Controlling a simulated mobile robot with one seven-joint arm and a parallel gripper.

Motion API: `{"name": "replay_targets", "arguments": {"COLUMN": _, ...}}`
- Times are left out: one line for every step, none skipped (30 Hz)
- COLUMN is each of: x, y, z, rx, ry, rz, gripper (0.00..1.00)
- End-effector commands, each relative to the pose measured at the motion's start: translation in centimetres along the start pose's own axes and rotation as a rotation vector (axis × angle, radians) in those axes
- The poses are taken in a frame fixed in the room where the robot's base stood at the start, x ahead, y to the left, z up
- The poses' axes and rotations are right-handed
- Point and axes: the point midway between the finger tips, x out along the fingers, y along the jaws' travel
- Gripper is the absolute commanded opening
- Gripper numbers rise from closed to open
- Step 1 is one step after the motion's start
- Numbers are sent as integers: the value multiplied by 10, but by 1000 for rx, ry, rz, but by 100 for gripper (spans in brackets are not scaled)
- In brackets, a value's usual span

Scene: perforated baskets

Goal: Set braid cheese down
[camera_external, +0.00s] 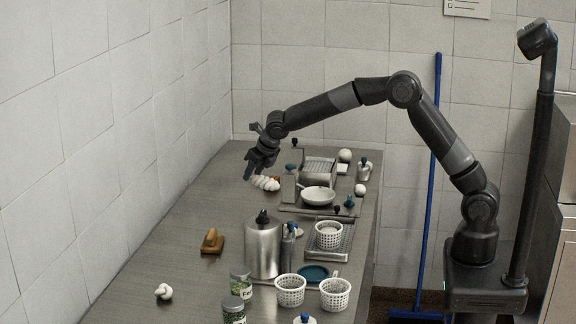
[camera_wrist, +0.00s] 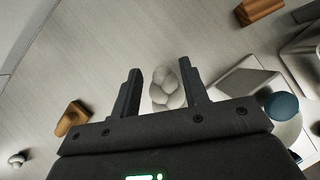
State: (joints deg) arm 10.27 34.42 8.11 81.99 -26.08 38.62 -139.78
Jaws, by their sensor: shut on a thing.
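The braid cheese (camera_external: 267,184) is a white, lumpy plaited loaf at the far left part of the metal counter (camera_external: 172,252). In the wrist view the braid cheese (camera_wrist: 167,88) sits between the two dark fingers. My gripper (camera_external: 254,174) points down over it, and it also shows in the wrist view (camera_wrist: 163,92), shut on the cheese. The fingers partly hide the cheese in the external view. I cannot tell whether its underside touches the counter.
To the right are a metal stand (camera_external: 318,172) and a white bowl (camera_external: 318,196). Nearer are a steel canister (camera_external: 263,250), perforated baskets (camera_external: 290,291), jars (camera_external: 233,311), a wooden-brown block (camera_external: 212,242) and a white knot (camera_external: 163,292). The counter's left middle is mostly clear; a tiled wall borders it.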

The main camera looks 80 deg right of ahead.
Motion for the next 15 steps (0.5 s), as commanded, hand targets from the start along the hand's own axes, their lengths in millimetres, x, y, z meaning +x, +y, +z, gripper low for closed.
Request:
{"name": "replay_targets", "arguments": {"x": -2, "y": 4, "z": -1, "rx": -23, "ry": 1, "rz": 15, "gripper": 16}}
{"name": "replay_targets", "arguments": {"x": -3, "y": 6, "z": -2, "rx": -35, "ry": 1, "rz": 21, "gripper": 16}}
{"name": "replay_targets", "arguments": {"x": -3, "y": 10, "z": -3, "rx": -47, "ry": 1, "rz": 27, "gripper": 16}}
{"name": "replay_targets", "arguments": {"x": -2, "y": 14, "z": -4, "rx": -55, "ry": 1, "rz": 31, "gripper": 16}}
{"name": "replay_targets", "arguments": {"x": -1, "y": 18, "z": -5, "rx": -60, "ry": 1, "rz": 34, "gripper": 16}}
{"name": "replay_targets", "arguments": {"x": 2, "y": 26, "z": -7, "rx": -64, "ry": 1, "rz": 36, "gripper": 16}}
{"name": "replay_targets", "arguments": {"x": 5, "y": 31, "z": -8, "rx": -65, "ry": 1, "rz": 37, "gripper": 16}}
{"name": "replay_targets", "arguments": {"x": 9, "y": 38, "z": -10, "rx": -66, "ry": 2, "rz": 37, "gripper": 16}}
{"name": "replay_targets", "arguments": {"x": 14, "y": 47, "z": -13, "rx": -67, "ry": 2, "rz": 37, "gripper": 16}}
{"name": "replay_targets", "arguments": {"x": 18, "y": 54, "z": -15, "rx": -66, "ry": 2, "rz": 36, "gripper": 16}}
{"name": "replay_targets", "arguments": {"x": 22, "y": 61, "z": -17, "rx": -66, "ry": 2, "rz": 36, "gripper": 16}}
{"name": "replay_targets", "arguments": {"x": 26, "y": 70, "z": -19, "rx": -66, "ry": 2, "rz": 36, "gripper": 16}}
{"name": "replay_targets", "arguments": {"x": 30, "y": 77, "z": -21, "rx": -65, "ry": 2, "rz": 35, "gripper": 16}}
{"name": "replay_targets", "arguments": {"x": 34, "y": 84, "z": -23, "rx": -65, "ry": 2, "rz": 35, "gripper": 16}}
{"name": "replay_targets", "arguments": {"x": 39, "y": 92, "z": -25, "rx": -64, "ry": 2, "rz": 34, "gripper": 16}}
